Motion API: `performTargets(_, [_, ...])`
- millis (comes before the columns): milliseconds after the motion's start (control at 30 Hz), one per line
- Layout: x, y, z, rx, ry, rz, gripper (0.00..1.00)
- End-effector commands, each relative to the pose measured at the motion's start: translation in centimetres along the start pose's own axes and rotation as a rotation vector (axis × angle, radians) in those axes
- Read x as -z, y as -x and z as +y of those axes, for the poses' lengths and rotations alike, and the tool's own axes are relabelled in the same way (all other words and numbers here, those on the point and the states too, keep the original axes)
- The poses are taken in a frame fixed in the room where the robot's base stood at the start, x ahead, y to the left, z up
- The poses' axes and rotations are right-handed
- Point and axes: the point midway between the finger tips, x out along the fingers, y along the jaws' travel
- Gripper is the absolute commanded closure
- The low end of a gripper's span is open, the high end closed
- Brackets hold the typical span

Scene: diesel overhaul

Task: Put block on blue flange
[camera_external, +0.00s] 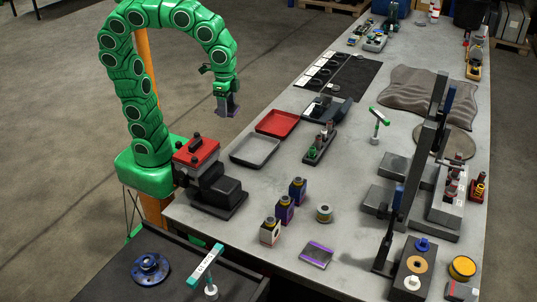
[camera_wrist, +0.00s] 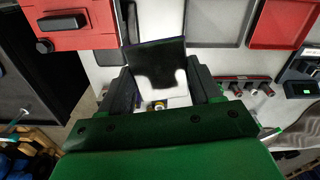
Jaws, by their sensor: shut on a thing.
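My gripper (camera_external: 224,94) hangs in the air at the left of the workbench's far part. It is shut on a dark grey block (camera_external: 229,107) with a purple tint. In the wrist view the block (camera_wrist: 155,60) stands out between the two fingers (camera_wrist: 163,88), and its lower part is hidden by the gripper. The blue flange (camera_external: 150,268) is a round, dark-blue piece with a raised hub. It lies on the black table at the lower left, well away from my gripper and nearer the camera.
A labelled stand (camera_external: 206,264) is right of the flange.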

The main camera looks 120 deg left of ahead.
Motion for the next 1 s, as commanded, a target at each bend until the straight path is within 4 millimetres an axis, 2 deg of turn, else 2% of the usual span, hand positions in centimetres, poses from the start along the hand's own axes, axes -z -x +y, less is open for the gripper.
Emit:
performTargets(100, [0.1,2.1,0.0,-0.001,0.000,0.001,0.74])
performTargets(367, [0.1,5.3,0.2,-0.001,-0.007,0.000,0.74])
performTargets(667, [1.3,5.2,4.0,0.000,-0.174,-0.002,0.74])
performTargets(1000, [2.4,5.6,11.3,0.003,-0.470,0.001,0.74])
